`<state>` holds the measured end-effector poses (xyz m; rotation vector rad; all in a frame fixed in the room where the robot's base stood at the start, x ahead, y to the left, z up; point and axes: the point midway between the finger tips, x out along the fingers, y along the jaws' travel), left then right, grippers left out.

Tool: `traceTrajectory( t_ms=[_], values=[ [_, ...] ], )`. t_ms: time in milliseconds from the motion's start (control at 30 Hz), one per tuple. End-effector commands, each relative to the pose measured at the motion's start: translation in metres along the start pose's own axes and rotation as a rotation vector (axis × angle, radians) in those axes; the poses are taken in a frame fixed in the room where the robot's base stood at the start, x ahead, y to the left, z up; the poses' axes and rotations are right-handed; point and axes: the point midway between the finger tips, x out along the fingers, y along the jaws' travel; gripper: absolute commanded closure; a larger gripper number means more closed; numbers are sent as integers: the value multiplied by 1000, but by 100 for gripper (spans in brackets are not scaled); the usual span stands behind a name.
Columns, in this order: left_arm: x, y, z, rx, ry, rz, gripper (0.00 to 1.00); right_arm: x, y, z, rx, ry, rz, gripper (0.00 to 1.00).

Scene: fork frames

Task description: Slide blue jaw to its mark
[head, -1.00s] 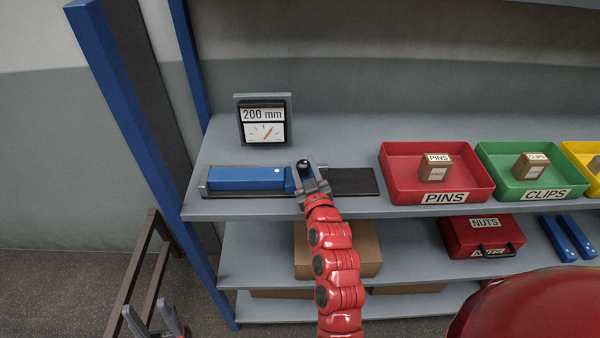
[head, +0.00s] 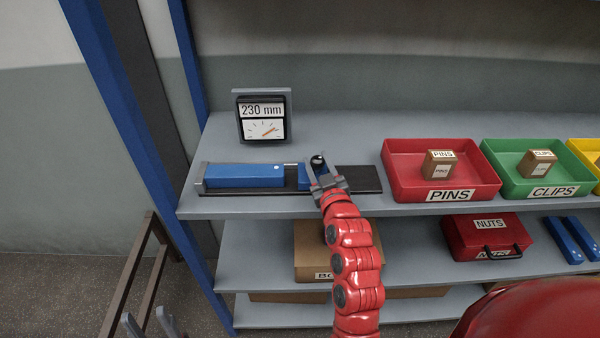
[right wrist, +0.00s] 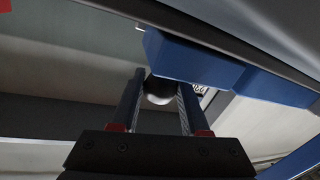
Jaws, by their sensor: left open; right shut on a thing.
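The blue jaw (head: 304,177) sits on a dark rail (head: 366,180) on the upper shelf, just right of a longer blue block (head: 240,176) with a white dot. A narrow pale gap shows between jaw and block. My right gripper (head: 325,177) is shut on the jaw's dark round knob (head: 318,160); in the right wrist view the knob (right wrist: 160,90) is between the fingers, beside the blue jaw (right wrist: 190,62). The gauge (head: 263,118) behind reads 230 mm. I cannot make out a mark on the rail. My left gripper (head: 150,322) is open and empty, low at the left.
A red PINS bin (head: 436,176) stands right of the rail, then a green CLIPS bin (head: 537,172) and a yellow one. A blue shelf post (head: 118,120) rises at the left. The rail is bare between my right gripper and its right end.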

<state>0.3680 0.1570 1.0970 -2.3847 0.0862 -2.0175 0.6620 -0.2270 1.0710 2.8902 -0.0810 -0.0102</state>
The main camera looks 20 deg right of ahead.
Motion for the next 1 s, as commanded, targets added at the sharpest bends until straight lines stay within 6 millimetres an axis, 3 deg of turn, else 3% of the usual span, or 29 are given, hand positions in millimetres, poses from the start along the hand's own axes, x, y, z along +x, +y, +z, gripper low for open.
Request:
traceTrajectory(
  t_ms=[1000],
  values=[
    [-42,2,7,0,0,0,50,-9,37,8,-2,6,5,100]
  ],
)
